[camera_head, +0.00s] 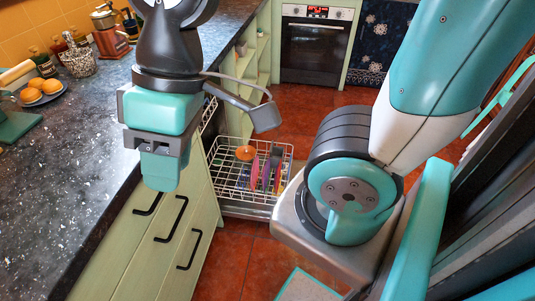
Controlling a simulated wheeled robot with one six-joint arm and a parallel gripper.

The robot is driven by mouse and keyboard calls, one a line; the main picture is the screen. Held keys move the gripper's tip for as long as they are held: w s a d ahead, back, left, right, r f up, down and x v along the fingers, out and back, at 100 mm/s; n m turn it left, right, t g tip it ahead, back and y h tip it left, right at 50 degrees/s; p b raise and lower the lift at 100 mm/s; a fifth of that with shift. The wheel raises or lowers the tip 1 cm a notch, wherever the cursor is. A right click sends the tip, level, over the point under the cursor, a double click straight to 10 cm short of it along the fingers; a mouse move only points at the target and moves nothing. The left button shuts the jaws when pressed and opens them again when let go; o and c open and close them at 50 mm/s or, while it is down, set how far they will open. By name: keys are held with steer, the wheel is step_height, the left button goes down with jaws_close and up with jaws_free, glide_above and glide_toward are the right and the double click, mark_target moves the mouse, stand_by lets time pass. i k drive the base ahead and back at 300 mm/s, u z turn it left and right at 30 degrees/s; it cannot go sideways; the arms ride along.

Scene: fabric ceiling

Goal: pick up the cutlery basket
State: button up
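I cannot pick out the cutlery basket for sure. A white wire dishwasher rack (230,194) is pulled out low beside the green cabinets, right of my gripper. In it stand upright pink, blue and purple pieces (265,172), small and partly blurred, and an orange round item (245,153). A narrow grey shape (277,154) stands at the right of these; I cannot tell whether it is the basket. My gripper (160,172) points down near the counter's edge, left of the rack and apart from it. No held object shows. Its finger gap is not clear.
A dark speckled counter (60,165) runs along the left, with a plate of oranges (41,92), a jar (78,62) and bottles. Green cabinets with black handles (170,218) stand below. An oven (315,48) is at the back. Red tiled floor (300,105) is open beyond the rack.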

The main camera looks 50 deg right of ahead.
mark_target(276, 153)
steer(key=z, duration=0.35)
steer(key=i, duration=0.6)
steer(key=z, duration=1)
steer(key=i, duration=0.4)
steer(key=z, duration=0.4)
